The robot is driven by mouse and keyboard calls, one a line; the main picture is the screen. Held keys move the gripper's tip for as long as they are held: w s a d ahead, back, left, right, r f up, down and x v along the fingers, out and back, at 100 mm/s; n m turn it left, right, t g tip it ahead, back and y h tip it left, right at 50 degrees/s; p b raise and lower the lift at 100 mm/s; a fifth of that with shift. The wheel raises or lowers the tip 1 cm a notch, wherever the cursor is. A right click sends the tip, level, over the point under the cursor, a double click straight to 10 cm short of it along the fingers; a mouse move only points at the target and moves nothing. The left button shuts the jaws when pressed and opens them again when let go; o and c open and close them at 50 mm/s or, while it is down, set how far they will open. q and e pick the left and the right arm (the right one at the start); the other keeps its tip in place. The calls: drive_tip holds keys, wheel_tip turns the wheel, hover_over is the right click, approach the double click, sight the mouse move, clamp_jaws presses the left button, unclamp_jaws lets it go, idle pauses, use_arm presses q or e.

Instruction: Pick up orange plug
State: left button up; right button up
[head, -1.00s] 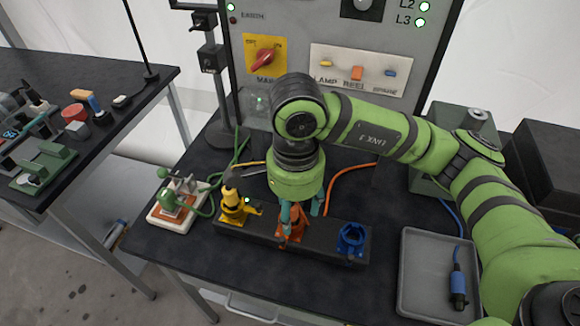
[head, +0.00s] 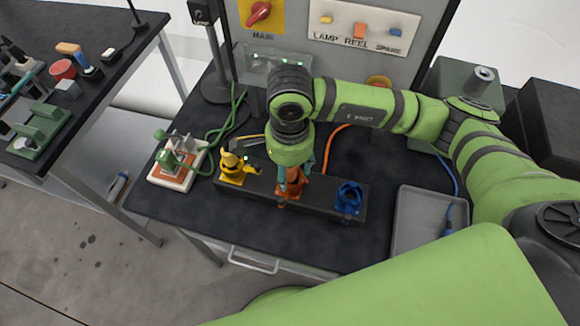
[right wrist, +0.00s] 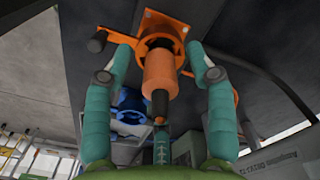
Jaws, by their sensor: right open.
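The orange plug (right wrist: 158,72) is a short orange cylinder with a black end, seated in an orange socket (right wrist: 165,28) in the right wrist view. In the head view the orange socket (head: 291,190) sits in the middle of a dark block, with the plug mostly hidden by my gripper. My right gripper (head: 293,180) points down over it. Its teal fingers (right wrist: 158,52) are open, one on each side of the plug, with a gap visible on both sides. My left gripper is not in view.
A yellow plug (head: 232,168) and a blue socket (head: 349,197) flank the orange one on the dark block (head: 320,200). A grey tray (head: 412,225) lies to the right. A white-based green clamp (head: 178,165) stands to the left. A panel with switches (head: 360,60) rises behind.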

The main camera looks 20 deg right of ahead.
clamp_jaws()
